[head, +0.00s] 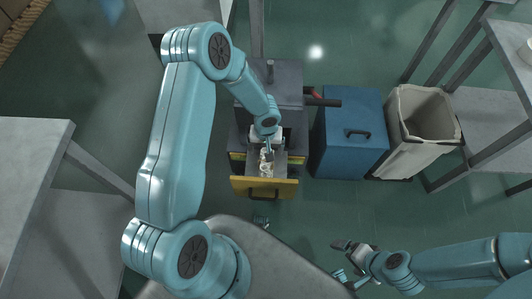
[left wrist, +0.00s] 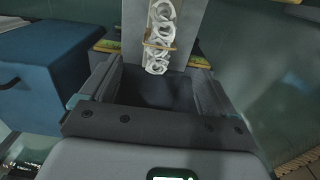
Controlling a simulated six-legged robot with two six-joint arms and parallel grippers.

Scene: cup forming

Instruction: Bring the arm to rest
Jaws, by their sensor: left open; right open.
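My left arm reaches over the dark machine (head: 270,82). Its gripper (head: 268,150) is open, above the machine's pulled-out drawer (head: 264,187), which has a yellow front. White ring-shaped pieces (head: 265,168) lie in the drawer. They also show as a row of white rings (left wrist: 161,30) in the left wrist view. I cannot tell from the head view whether the fingers touch them. My right gripper (head: 347,260) is open and empty over the floor at the lower right.
A blue box (head: 350,125) with a handle stands right of the machine, beside a beige bin (head: 422,125). Grey tables stand at left (head: 35,160) and right (head: 490,115). A red-and-black handle (head: 322,102) sticks out from the machine. Floor in front of the blue box is clear.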

